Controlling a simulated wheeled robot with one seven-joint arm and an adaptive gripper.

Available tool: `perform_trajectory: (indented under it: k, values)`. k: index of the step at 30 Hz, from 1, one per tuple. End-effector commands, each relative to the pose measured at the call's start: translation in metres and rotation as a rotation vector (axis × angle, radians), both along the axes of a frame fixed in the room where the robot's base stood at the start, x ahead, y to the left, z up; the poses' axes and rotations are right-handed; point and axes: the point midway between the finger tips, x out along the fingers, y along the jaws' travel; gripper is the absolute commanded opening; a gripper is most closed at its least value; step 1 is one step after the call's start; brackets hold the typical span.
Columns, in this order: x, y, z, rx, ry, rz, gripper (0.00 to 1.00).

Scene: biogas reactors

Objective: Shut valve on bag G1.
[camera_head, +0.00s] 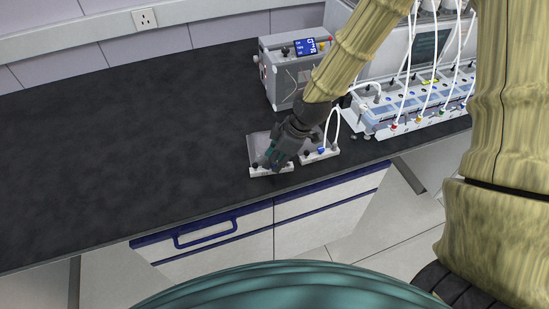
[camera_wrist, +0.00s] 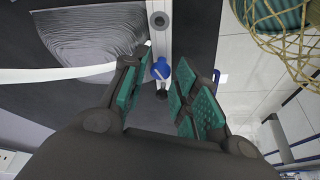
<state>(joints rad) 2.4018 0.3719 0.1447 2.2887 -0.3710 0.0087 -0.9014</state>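Two flat grey bags lie near the bench's front edge, each with a white bar along its near side. The left bag (camera_head: 260,146) is partly covered by my gripper (camera_head: 274,163); a grey bag also shows in the wrist view (camera_wrist: 90,35). A blue valve (camera_wrist: 161,68) stands on the white bar (camera_wrist: 159,42), between a grey round fitting and a small black fitting. My gripper (camera_wrist: 156,92) is open, its green-padded fingers on either side of the blue valve. I cannot tell whether they touch it. No G1 label is readable. The right bag's blue valve (camera_head: 322,150) is visible.
A grey instrument with a blue display (camera_head: 306,47) stands behind the bags. A blue-white device with several tubes (camera_head: 420,100) is at the right. A white tube (camera_wrist: 70,75) crosses near the fingers. The dark bench (camera_head: 120,130) is clear at left.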

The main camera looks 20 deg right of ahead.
Motion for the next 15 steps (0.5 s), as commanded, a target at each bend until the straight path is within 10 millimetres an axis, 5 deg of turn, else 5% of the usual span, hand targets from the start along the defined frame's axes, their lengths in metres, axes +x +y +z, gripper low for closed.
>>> perform_trajectory:
  k: [15]
  values:
    - [-0.009,-0.020,0.054,0.001,-0.003,-0.001,0.29]
